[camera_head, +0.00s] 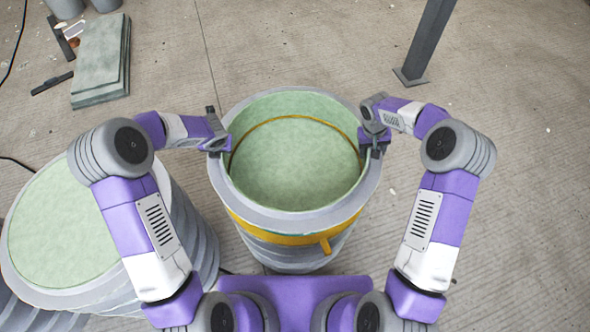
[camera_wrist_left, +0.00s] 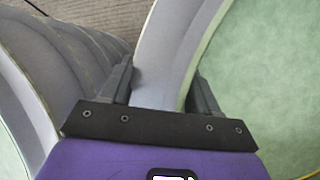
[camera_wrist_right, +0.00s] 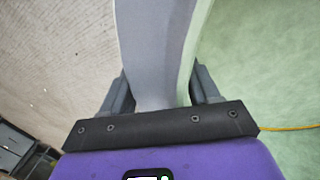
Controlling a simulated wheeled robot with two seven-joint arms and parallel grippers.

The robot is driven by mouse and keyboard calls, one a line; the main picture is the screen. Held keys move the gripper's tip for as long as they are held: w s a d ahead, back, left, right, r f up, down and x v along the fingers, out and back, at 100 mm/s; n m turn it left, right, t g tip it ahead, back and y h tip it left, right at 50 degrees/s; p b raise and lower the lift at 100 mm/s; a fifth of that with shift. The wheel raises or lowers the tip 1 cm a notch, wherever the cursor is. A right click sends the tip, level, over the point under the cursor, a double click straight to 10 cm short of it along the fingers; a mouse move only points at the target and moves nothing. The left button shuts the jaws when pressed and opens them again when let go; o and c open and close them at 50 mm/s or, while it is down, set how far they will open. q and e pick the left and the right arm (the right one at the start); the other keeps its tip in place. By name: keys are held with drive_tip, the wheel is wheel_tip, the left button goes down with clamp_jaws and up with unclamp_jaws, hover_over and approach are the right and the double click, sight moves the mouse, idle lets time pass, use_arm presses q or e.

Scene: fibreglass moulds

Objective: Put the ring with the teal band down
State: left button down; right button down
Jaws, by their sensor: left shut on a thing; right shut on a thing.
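The grey ring (camera_head: 290,218), pale green inside, is at the top of the middle stack (camera_head: 295,258) in the head view. A thin teal edge shows under its front rim, just above a yellow-orange band (camera_head: 270,236) with a short tab. My left gripper (camera_head: 219,143) is shut on the ring's left wall, and my right gripper (camera_head: 374,140) on its right wall. The wall passes between the fingers in the left wrist view (camera_wrist_left: 165,55) and in the right wrist view (camera_wrist_right: 155,50). I cannot tell whether the ring touches the stack below.
Another grey stack with a pale green top (camera_head: 60,230) stands close on the left. Greenish slabs (camera_head: 100,60) lie at the back left, with buckets (camera_head: 65,8) behind. A dark post (camera_head: 428,45) stands at the back right.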

use_arm(q)
drive_tip(key=shift+w+f+b, duration=0.1)
drive_tip(key=shift+f+b, duration=0.2)
drive_tip(key=shift+f, duration=0.05)
use_arm(e)
drive_tip(key=shift+f, duration=0.35)
use_arm(q)
drive_tip(key=shift+c, duration=1.3)
unclamp_jaws()
use_arm(e)
drive_tip(key=shift+c, duration=1.3)
unclamp_jaws()
use_arm(q)
drive_tip(key=shift+r, duration=0.15)
drive_tip(key=v, duration=1.1)
drive_tip(key=shift+s+r, duration=0.3)
use_arm(e)
drive_tip(key=shift+r, duration=0.1)
use_arm(q)
drive_tip(key=shift+d, duration=0.1)
use_arm(e)
drive_tip(key=shift+r, duration=0.25)
drive_tip(key=r, duration=0.3)
drive_tip(key=a+r, duration=0.1)
drive_tip(key=r, duration=0.3)
drive_tip(key=a+r, duration=0.1)
drive_tip(key=r, duration=0.3)
drive_tip(key=shift+s+r, duration=0.1)
drive_tip(key=shift+r, duration=0.05)
